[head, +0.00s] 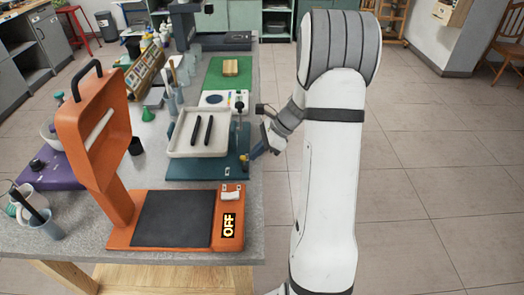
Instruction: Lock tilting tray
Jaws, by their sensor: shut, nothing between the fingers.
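The tilting tray (176,148) is a cream, shallow tray on a teal base (200,172), in the middle of the table. Two dark rods lie in it, side by side. A thin upright post with a dark knob (239,105) stands at its right edge. My gripper (251,154) is at the right side of the base, near the table's right edge. Its fingertips are small and dark here and look closed and empty. Whether they touch the base or a small blue and yellow part there, I cannot tell.
An orange press-like device (120,190) with a dark pad and a lit "OFF" display (229,225) stands in front. A green mat (213,78) with a wooden block lies behind. Cups and tools crowd the left. Floor right of the table is clear.

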